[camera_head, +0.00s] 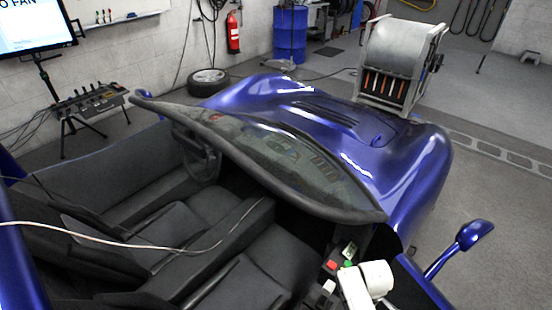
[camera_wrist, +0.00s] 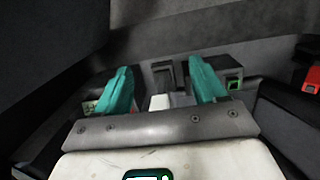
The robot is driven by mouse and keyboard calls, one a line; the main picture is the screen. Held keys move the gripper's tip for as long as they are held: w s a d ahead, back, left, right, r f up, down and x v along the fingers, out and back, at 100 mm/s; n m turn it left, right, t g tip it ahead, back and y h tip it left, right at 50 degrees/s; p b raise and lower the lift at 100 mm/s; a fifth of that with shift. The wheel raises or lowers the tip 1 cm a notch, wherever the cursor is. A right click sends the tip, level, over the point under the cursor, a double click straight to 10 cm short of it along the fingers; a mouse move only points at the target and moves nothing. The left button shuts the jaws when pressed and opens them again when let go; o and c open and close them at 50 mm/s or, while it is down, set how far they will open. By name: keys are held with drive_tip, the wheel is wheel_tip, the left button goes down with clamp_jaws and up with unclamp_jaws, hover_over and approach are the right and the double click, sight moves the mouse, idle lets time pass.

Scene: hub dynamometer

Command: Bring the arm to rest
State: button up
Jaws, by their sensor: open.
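My gripper (camera_wrist: 163,82) shows in the wrist view with its two teal fingers spread wide apart. Nothing is held between them. Beyond and between the fingers are a small white block and dark switch-like parts (camera_wrist: 165,72); I cannot tell whether the fingers touch any of them. In the head view, my white arm (camera_head: 366,284) is at the bottom, right of centre, inside the open blue car (camera_head: 415,170) by its near side. The fingers cannot be made out there.
Small red (camera_head: 331,265) and green parts sit close beside my arm. The windscreen (camera_head: 270,150), dark seats (camera_head: 245,285) and side mirror (camera_head: 474,234) surround it. A grey fan unit (camera_head: 395,55) stands at the car's front. Open floor (camera_head: 500,235) lies right.

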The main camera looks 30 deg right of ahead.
wheel_tip(320, 180, up, 7)
drive_tip(key=s+m+t+h+b, duration=0.1)
drive_tip(key=s+m+b, duration=0.1)
drive_tip(key=s+a+r+m+y+b, duration=0.1)
drive_tip(key=s+a+r, duration=0.2)
drive_tip(key=a+r, duration=0.2)
drive_tip(key=s+a+r+m+t+b, duration=0.1)
drive_tip(key=a+r, duration=0.3)
drive_tip(key=a, duration=0.6)
drive_tip(key=shift+s+r+y+b, duration=0.4)
drive_tip(key=shift+s+b, duration=0.1)
drive_tip(key=shift+s, duration=0.4)
